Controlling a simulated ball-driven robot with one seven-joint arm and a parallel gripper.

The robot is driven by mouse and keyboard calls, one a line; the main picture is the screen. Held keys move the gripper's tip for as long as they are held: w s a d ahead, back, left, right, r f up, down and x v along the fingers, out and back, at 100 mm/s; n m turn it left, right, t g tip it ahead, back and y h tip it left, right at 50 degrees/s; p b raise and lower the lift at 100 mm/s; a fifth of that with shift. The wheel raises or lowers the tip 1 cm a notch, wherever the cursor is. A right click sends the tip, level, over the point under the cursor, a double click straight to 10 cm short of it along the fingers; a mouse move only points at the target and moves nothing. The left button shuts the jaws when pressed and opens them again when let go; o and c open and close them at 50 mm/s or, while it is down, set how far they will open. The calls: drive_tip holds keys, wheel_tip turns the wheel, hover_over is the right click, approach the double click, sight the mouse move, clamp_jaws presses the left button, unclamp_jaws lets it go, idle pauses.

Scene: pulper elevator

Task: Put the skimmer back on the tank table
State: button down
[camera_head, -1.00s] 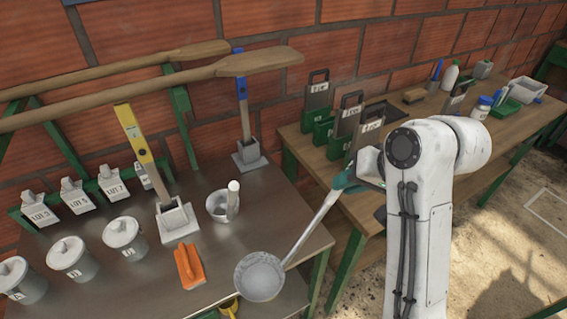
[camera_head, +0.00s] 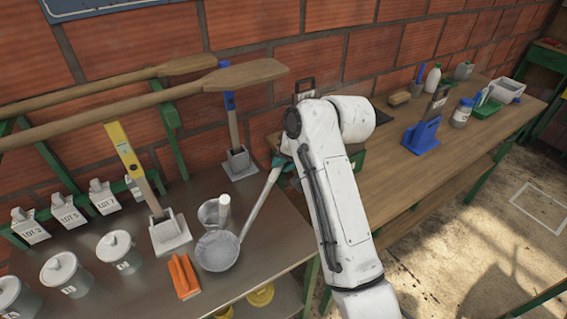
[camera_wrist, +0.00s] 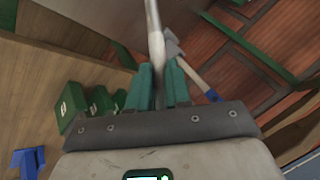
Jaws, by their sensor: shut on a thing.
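The skimmer, with a round grey bowl (camera_head: 217,250) and a long pale handle (camera_head: 262,199), is over the right part of the metal tank table (camera_head: 275,228). Its bowl is at the lower left and its handle slants up to the right. I cannot tell whether the bowl touches the table. My gripper (camera_head: 280,163) is shut on the upper end of the handle, partly hidden by my arm. In the wrist view the teal fingers of my gripper (camera_wrist: 159,88) close around the handle (camera_wrist: 155,42).
A metal pot (camera_head: 208,213) stands just behind the bowl. An orange object (camera_head: 184,277) lies left of it. Holders with a yellow level (camera_head: 122,148) and a blue-ended stick (camera_head: 232,120) stand behind. The wooden bench (camera_head: 400,175) is at the right.

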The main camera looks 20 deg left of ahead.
drive_tip(key=shift+w+a+f+p, duration=0.1)
drive_tip(key=shift+a+f+p, duration=0.15)
drive_tip(key=shift+f, duration=0.45)
drive_tip(key=shift+f, duration=0.2)
drive_tip(key=c, duration=1)
unclamp_jaws()
drive_tip(key=shift+c, duration=0.2)
drive_tip(key=b+v, duration=0.2)
drive_tip(key=v, duration=1)
